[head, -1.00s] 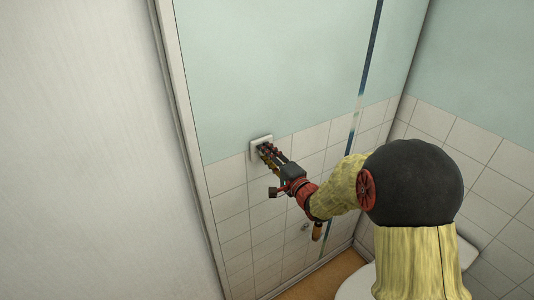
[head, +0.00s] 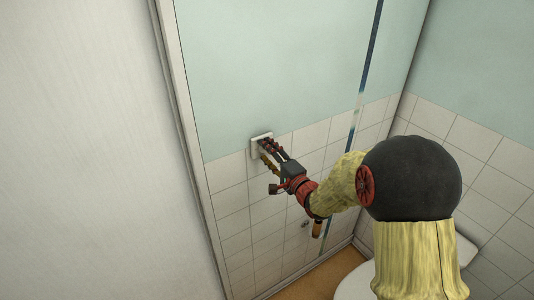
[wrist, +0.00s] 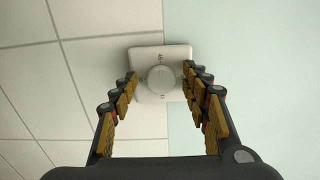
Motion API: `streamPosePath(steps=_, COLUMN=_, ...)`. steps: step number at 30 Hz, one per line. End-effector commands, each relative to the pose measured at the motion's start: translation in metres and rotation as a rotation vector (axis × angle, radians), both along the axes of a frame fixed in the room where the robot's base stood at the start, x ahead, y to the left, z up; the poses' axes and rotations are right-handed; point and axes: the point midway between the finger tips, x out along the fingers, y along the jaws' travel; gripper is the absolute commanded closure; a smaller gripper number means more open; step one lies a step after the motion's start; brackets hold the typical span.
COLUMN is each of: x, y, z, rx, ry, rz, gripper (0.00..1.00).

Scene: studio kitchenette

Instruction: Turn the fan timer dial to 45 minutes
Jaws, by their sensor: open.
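The fan timer is a white square plate (wrist: 150,54) on the wall, with a round white dial (wrist: 161,79) at its centre. Small dark marks surround the dial, too small to read. In the head view the plate (head: 256,138) sits at the border of tiles and painted wall, partly hidden by my gripper (head: 264,151). In the wrist view my gripper (wrist: 159,90) is open, with one finger on each side of the plate. The fingers appear apart from the dial, and nothing is between them but the view of the dial.
White tiles (head: 235,200) cover the lower wall, with pale green paint (head: 270,70) above. A white panel (head: 80,150) stands at the left. A white toilet (head: 352,284) is at the lower right, partly hidden by my arm.

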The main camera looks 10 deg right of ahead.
Motion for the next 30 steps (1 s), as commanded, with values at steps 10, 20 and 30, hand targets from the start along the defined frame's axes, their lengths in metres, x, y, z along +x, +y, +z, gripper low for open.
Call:
streamPosePath(steps=10, x=-0.007, y=-0.004, z=0.002, rx=0.000, ry=-0.002, rz=-0.002, gripper=0.53)
streamPosePath(steps=20, x=-0.066, y=-0.023, z=0.002, rx=0.000, ry=-0.002, rz=-0.004, gripper=0.53)
streamPosePath(steps=30, x=-0.110, y=-0.036, z=0.000, rx=-0.001, ry=0.000, rz=-0.001, gripper=0.53)
